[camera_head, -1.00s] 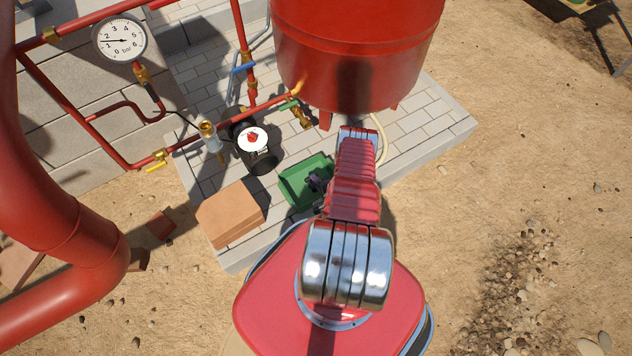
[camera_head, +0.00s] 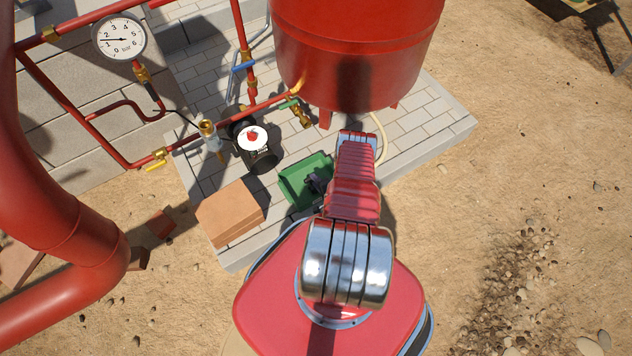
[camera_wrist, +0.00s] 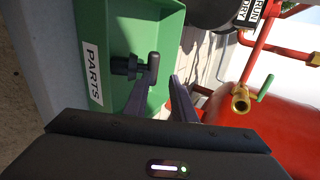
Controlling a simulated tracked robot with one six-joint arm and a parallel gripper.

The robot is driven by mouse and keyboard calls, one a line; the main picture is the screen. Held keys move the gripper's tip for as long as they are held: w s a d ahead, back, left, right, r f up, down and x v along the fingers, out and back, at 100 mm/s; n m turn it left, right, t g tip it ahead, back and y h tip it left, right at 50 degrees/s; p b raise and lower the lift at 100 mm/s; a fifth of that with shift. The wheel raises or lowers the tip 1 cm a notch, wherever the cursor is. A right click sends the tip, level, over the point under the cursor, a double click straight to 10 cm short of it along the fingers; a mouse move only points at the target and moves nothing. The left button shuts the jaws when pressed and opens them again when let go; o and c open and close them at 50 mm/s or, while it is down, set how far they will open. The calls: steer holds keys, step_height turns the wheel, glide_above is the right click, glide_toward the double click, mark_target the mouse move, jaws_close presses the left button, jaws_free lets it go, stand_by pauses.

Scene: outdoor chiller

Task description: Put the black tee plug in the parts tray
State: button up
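The green parts tray (camera_head: 296,184) sits on the paving beside the orange-brown blocks. In the wrist view the tray (camera_wrist: 119,22) fills the upper left, with its white PARTS label on the near wall. The black tee plug (camera_wrist: 135,67) shows against the tray's green inside and appears to rest there. My gripper (camera_wrist: 161,86) is open, its two dark fingers apart just short of the plug's crossbar. The left fingertip is close to the crossbar's end; I cannot tell whether they touch. In the head view my dark gripper (camera_head: 318,181) covers the tray's right part and hides the plug.
A red tank (camera_head: 358,55) stands behind the tray. A black pump (camera_head: 262,160) and red pipes with brass valves (camera_head: 300,115) are at its upper left. The brown blocks (camera_head: 231,211) stand left of the tray. Open sandy ground lies to the right.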

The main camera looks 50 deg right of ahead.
steer(key=shift+o, duration=1.3)
steer(key=shift+r, duration=0.1)
steer(key=shift+r, duration=0.45)
steer(key=v, duration=1.2)
